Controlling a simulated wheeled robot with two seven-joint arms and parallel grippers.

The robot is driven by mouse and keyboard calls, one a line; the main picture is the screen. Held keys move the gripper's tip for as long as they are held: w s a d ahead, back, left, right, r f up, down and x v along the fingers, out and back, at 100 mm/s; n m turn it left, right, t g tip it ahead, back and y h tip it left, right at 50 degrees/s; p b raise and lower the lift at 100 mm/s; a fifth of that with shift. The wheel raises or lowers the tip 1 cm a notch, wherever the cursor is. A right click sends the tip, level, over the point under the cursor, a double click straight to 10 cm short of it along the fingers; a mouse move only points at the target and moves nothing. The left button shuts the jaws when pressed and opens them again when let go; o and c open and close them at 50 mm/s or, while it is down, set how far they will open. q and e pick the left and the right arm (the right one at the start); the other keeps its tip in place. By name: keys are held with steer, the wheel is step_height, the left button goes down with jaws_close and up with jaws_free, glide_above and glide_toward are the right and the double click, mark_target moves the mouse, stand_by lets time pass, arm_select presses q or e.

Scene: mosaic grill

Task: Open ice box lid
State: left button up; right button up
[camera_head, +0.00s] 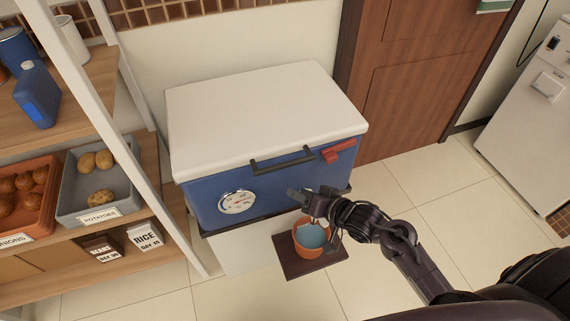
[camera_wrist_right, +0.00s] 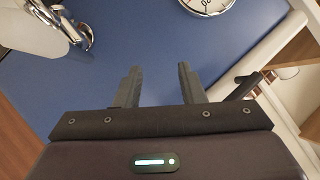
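The ice box (camera_head: 210,207) is a blue chest with a white lid (camera_head: 265,110), which lies flat and shut on top. A black bar handle (camera_head: 283,161) is on the lid's front edge; in the right wrist view a black handle (camera_wrist_right: 240,88) shows at the right, beside the white lid edge. A red latch (camera_head: 338,150) sits on the front right. My right gripper (camera_head: 312,206) is in front of the blue front face, below the handle and apart from it. In the wrist view its two fingers are spread with nothing between them. My left gripper is not in view.
An orange pot (camera_head: 310,250) with blue inside stands on a dark mat (camera_head: 290,268) below my right gripper. A round gauge (camera_head: 237,201) is on the box front. Shelves (camera_head: 150,185) with a grey potato bin (camera_head: 70,205) stand left. A wooden door (camera_head: 410,90) is behind right; floor there is clear.

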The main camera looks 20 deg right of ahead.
mark_target(286, 165)
step_height(286, 165, up, 7)
steer(key=d+m+t+y, duration=0.15)
steer(key=m+y, duration=0.25)
steer(key=y, duration=0.5)
steer(key=x, duration=0.6)
steer(key=shift+w, duration=0.3)
jaws_close()
